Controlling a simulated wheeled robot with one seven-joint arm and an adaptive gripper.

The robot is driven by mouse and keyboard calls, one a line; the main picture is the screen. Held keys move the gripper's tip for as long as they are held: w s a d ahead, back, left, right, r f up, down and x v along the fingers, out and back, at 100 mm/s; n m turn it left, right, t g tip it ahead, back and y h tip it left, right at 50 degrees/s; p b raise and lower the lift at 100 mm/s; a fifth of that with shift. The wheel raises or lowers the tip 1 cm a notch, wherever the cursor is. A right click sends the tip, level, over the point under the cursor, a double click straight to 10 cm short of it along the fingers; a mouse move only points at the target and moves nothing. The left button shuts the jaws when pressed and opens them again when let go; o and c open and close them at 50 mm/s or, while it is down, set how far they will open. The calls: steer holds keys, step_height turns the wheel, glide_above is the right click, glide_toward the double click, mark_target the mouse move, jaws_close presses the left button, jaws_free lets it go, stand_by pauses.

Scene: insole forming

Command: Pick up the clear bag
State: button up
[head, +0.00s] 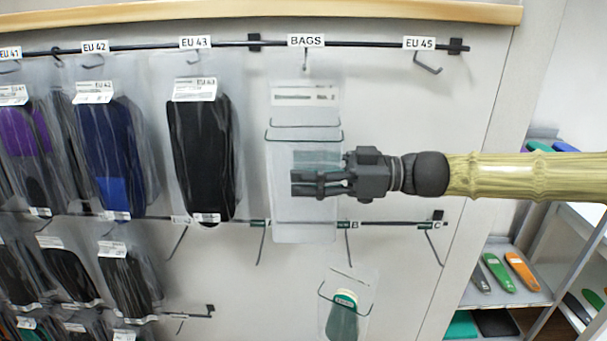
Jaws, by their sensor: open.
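The clear bag (305,222) hangs flat and upright from the hook under the BAGS label (306,41). It is transparent and looks empty, with a pale printed strip near its top. My gripper (293,183) reaches in from the right, its fingers pointing left, and overlaps the lower middle of the bag in the head view. Its jaws are open. The gripper hides part of the bag, and I cannot tell whether the fingers touch it.
Bagged insoles in black (203,150), blue (112,150) and purple (27,130) hang to the left. Lower hooks hold more, including a green one (343,318) below the bag. The EU 45 hook (427,65) is empty. Shelves (510,285) with coloured insoles stand at the right.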

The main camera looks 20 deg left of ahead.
steer(key=shift+a, duration=0.15)
steer(key=shift+c, duration=0.2)
steer(key=c, duration=0.7)
